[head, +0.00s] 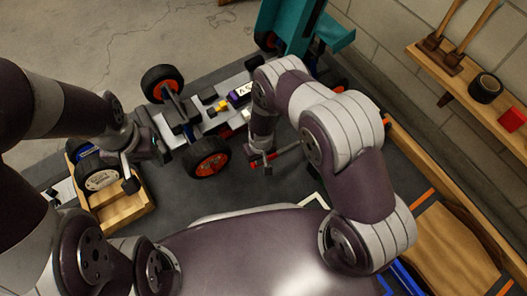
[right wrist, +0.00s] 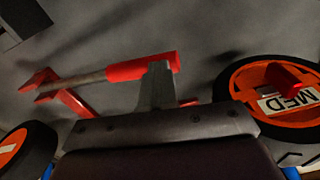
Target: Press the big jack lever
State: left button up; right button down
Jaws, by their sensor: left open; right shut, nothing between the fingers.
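The jack lever, a grey bar with a red grip (right wrist: 143,66), lies across the upper middle of the right wrist view. It runs left to red jack parts (right wrist: 72,98). In the head view, a small red piece of the jack (head: 288,153) shows beside my right gripper (head: 262,162). My right gripper is shut and empty, pointing down beside the car. In the right wrist view its fingertips (right wrist: 158,72) overlap the red grip; I cannot tell whether they touch it. My left gripper (head: 130,178) is open, near the wooden box at left.
The RC racecar (head: 222,112) with orange-hubbed wheels stands on the dark table beside the jack. A wooden box (head: 125,212) holds a loose wheel (head: 100,176). A teal object (head: 285,22) stands behind the car. A wooden shelf (head: 455,75) with tools runs along the wall.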

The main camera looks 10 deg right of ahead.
jog(key=shift+s+a+f+b, duration=0.15)
jog(key=shift+f+b, duration=0.25)
jog(key=shift+f, duration=0.45)
jog(key=shift+s+d+f, duration=0.15)
jog(key=shift+s+d, duration=0.05)
jog(key=r+p, duration=0.4)
jog(key=r, duration=0.1)
jog(key=shift+w+p, duration=0.3)
jog(key=shift+p, duration=0.05)
jog(key=s+a+r+p, duration=0.4)
jog(key=a+r+p, duration=0.1)
jog(key=a+r, duration=0.1)
jog(key=shift+r+p, duration=0.35)
